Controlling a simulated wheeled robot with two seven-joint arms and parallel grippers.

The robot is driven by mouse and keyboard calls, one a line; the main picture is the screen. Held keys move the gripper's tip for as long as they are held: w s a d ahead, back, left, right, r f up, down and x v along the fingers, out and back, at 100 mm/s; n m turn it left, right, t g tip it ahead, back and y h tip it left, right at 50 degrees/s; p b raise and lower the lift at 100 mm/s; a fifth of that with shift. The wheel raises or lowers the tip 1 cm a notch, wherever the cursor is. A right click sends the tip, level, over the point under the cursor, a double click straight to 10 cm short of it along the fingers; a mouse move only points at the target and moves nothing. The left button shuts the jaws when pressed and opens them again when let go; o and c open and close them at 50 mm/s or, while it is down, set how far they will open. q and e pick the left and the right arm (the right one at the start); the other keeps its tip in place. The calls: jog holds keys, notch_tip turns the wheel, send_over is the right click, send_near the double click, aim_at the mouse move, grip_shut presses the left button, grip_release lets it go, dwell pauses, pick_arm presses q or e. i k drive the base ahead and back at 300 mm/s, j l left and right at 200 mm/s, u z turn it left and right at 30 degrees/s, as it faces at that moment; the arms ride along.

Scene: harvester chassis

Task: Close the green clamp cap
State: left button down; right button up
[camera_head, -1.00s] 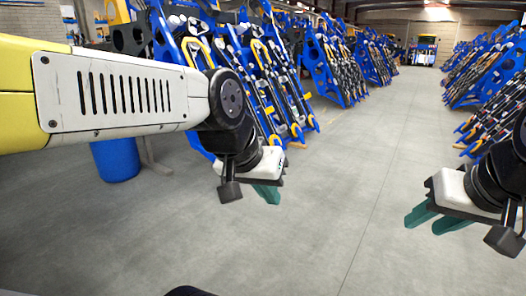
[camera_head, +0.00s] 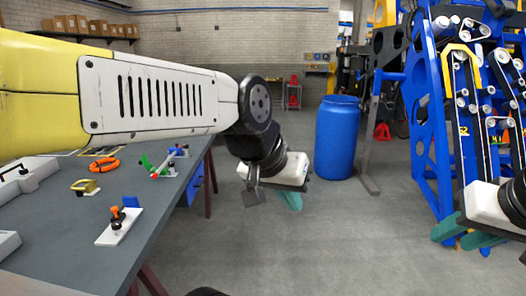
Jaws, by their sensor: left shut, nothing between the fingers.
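A small green part (camera_head: 147,163), likely on a toggle clamp, stands on the grey workbench (camera_head: 60,245) at the left, partly below my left forearm. It is too small to tell whether its cap is open. My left gripper (camera_head: 291,200) is shut and empty, over the floor to the right of the bench and well apart from the green part. My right gripper (camera_head: 462,236) is at the right edge with its two teal fingers apart and nothing seen between them.
A blue barrel (camera_head: 338,138) and a blue rack (camera_head: 422,120) stand beyond. The floor between is clear.

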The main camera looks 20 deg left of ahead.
aim_at(144, 160)
jog(key=i+j+u, duration=0.15)
jog(key=i+u, duration=0.35)
jog(key=i, duration=0.25)
jog(key=i+l+u, duration=0.1)
jog(key=i+u, duration=0.4)
jog(key=i, duration=0.2)
jog(key=i+j+u, duration=0.5)
jog(key=i+u, duration=0.3)
jog(key=i, duration=0.2)
